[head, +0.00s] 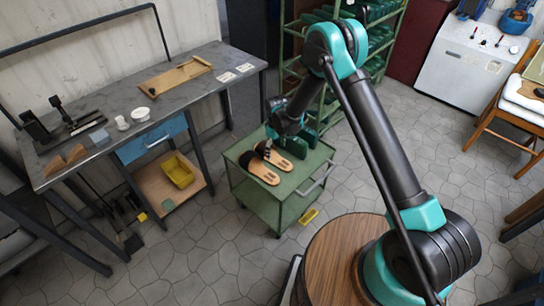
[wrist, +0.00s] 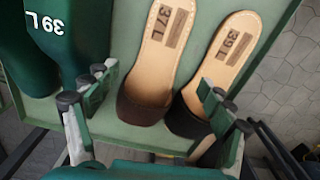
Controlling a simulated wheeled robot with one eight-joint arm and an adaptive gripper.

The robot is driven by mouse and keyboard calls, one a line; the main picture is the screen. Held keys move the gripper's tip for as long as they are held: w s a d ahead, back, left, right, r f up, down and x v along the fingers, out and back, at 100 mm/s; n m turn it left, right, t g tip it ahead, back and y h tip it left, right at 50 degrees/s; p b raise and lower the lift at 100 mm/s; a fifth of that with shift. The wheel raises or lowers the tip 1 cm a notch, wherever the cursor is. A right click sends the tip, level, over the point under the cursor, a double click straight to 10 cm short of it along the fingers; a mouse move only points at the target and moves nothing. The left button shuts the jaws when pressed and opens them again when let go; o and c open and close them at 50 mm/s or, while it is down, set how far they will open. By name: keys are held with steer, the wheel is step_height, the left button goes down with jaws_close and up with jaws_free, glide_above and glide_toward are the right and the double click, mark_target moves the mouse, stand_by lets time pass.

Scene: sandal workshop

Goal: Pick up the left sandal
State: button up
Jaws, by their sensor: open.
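Two sandals lie side by side on the green cart top, soles showing. In the wrist view, one has a dark brown strap and a "37 L" mark (wrist: 167,42); the other has a black strap and a "39 L" mark (wrist: 232,45). In the head view they show as tan soles below my gripper (head: 268,144). My gripper is open in the wrist view (wrist: 158,82). The brown-strap sandal's toe appears between the fingers; the right finger overlaps the black-strap sandal's toe. I cannot tell whether either finger touches. My arm partly hides the straps in the head view.
Green shoe lasts (wrist: 55,35), one marked "39 L", stand beside the sandals. A green shelf rack (head: 290,50) is behind.

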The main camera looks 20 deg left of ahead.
mark_target(276, 159)
steer(key=shift+w+d+f, duration=0.1)
steer(key=shift+f, duration=1.25)
steer(key=shift+w+d+f, duration=0.1)
steer(key=shift+f, duration=1.25)
steer(key=c, duration=1.5)
